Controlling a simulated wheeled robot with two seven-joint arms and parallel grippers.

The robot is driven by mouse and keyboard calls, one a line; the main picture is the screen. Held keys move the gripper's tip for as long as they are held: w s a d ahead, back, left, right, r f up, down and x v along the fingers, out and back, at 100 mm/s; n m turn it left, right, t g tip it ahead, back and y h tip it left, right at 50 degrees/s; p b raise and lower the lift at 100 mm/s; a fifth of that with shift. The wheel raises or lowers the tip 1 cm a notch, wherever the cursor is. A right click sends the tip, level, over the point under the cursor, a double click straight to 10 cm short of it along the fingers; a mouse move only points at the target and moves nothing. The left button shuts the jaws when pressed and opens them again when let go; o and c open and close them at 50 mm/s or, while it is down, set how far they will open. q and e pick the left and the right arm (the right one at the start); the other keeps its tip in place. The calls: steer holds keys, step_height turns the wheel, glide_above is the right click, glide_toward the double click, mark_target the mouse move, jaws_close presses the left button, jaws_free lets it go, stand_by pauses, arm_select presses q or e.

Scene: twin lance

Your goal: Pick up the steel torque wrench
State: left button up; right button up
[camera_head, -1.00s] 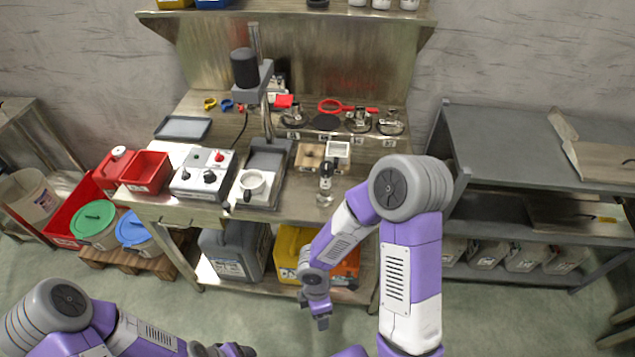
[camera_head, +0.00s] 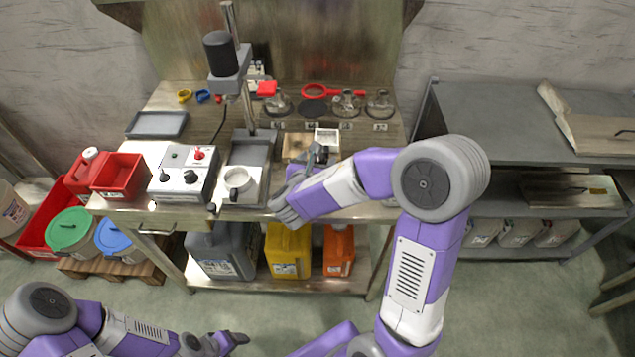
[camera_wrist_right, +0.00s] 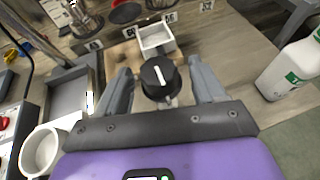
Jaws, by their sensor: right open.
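No thing in these frames shows plainly as a steel torque wrench. My right gripper (camera_head: 312,158) is over the front of the bench, its fingers pointing at the back. In the right wrist view its fingers (camera_wrist_right: 158,85) are open, with a round black cap or knob (camera_wrist_right: 157,73) with a white mark between them. A small pale part shows below the knob; the rest of it is hidden, and I see gaps on both sides. I cannot tell whether this is the wrench. My left gripper (camera_head: 232,341) is low at the bottom edge, and its opening is unclear.
A white square dish (camera_wrist_right: 156,37) stands just beyond the fingers. A white cup (camera_head: 238,180) is on the stand to the left, near a control box (camera_head: 184,178). A white bottle (camera_wrist_right: 291,70) stands to the right in the wrist view.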

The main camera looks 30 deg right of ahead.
steer(key=x, duration=0.3)
steer(key=shift+s, duration=0.1)
jaws_close()
stand_by(0.4)
